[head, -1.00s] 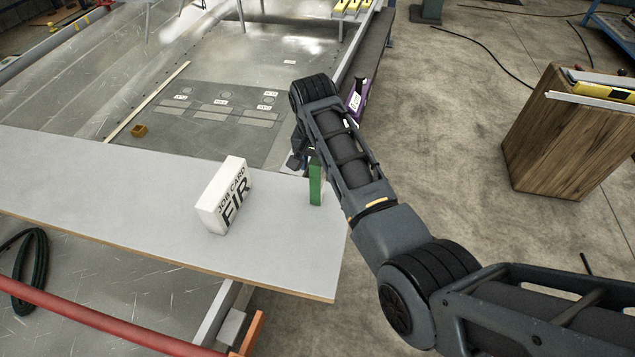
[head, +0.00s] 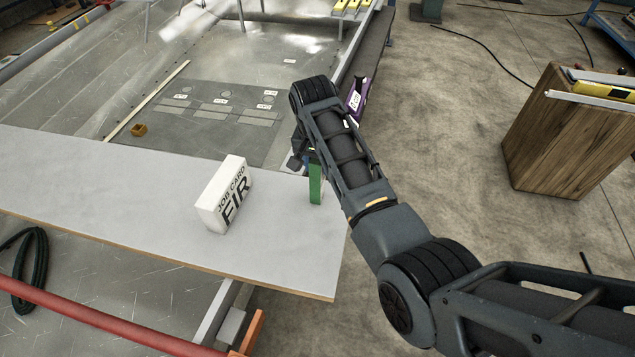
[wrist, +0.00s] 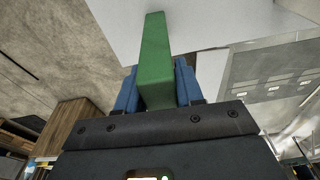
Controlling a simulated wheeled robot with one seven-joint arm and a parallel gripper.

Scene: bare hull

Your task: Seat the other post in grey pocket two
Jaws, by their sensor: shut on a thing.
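A green post (head: 316,184) stands upright at the right end of the pale bench, partly hidden behind my arm in the head view. My gripper (wrist: 157,85) is shut on the green post (wrist: 155,55), with a blue finger on each side of it in the wrist view. In the head view my gripper (head: 300,160) is mostly hidden by my arm. Beyond the bench, a grey panel (head: 190,128) carries round marks, small labels and rectangular patches; its labels are too small to read. I cannot tell whether the post's foot touches the bench.
A white block (head: 224,195) marked "JOB CARD FIR" stands on the bench (head: 120,205), left of the post. A small amber block (head: 139,130) lies near the panel. A purple object (head: 356,95) is behind my arm. A wooden cabinet (head: 560,125) stands at right.

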